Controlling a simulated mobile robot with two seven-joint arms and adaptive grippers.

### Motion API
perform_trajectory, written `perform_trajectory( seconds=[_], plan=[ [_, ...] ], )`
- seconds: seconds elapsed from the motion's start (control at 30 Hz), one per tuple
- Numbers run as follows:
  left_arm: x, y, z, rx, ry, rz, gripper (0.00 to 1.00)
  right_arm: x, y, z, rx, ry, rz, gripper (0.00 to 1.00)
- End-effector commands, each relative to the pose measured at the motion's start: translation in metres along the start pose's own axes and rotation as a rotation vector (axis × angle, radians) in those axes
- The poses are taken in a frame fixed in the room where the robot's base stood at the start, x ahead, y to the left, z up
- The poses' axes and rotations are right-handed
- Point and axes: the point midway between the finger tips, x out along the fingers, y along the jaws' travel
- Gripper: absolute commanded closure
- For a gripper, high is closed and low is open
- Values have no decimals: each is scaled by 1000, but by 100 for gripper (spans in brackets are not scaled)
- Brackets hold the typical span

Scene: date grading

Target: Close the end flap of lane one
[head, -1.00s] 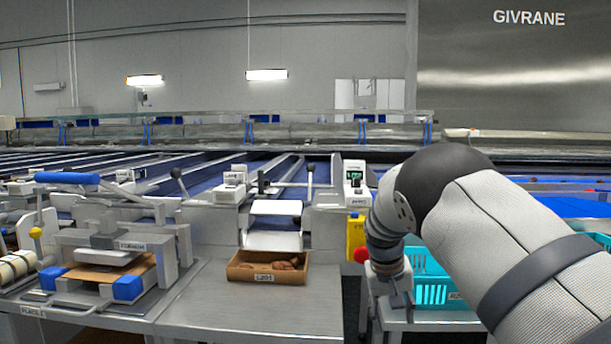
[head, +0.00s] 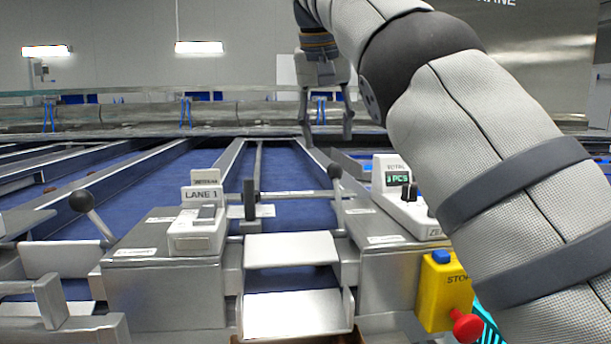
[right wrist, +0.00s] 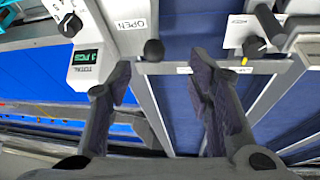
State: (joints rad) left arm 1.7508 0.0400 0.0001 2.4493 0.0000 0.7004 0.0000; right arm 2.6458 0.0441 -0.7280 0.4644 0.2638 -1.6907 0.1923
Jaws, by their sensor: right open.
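Lane one carries a "LANE 1" sign (head: 200,194) at its near end. A pale sloping plate (head: 290,249), apparently its end flap, sits at the lane's mouth, above a lower chute plate (head: 290,314). A lever with a black ball knob (head: 335,171) stands at the right of the mouth; the knob (right wrist: 153,50) also shows in the right wrist view, near an "OPEN" label (right wrist: 133,24). My right gripper (head: 327,137) is open and empty, pointing down above and beyond the knob. In the right wrist view its fingers (right wrist: 158,72) are apart, the knob just beyond them. My left gripper is out of view.
A counter box reading "TOTAL" (head: 392,178) and a yellow stop box (head: 442,295) with a red button (head: 467,326) stand right of the mouth. Another ball-knob lever (head: 81,201) stands left. The blue lane bed (head: 285,165) looks clear.

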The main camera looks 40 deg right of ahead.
Motion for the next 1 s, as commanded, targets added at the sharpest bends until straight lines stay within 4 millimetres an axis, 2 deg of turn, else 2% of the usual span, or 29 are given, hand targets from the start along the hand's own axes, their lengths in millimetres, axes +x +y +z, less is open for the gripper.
perform_trajectory(
  seconds=[0.17, 0.4, 0.5, 0.67, 0.9, 0.93, 1.0],
  plan=[
    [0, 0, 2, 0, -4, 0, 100, 23, 0, 1, 1, -4, 3, 53],
    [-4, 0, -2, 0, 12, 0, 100, 85, 1, 1, 0, -1, 1, 53],
    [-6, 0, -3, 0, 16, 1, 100, 103, 1, 0, 1, 0, 0, 53],
    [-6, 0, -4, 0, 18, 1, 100, 117, 0, 0, -1, 1, -1, 53],
    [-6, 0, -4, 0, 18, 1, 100, 119, 0, 0, -1, 1, -1, 53],
    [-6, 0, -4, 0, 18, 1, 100, 119, 0, 0, -1, 1, -1, 58],
    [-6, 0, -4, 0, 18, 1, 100, 119, 0, 0, -1, 1, -1, 74]
  ],
)
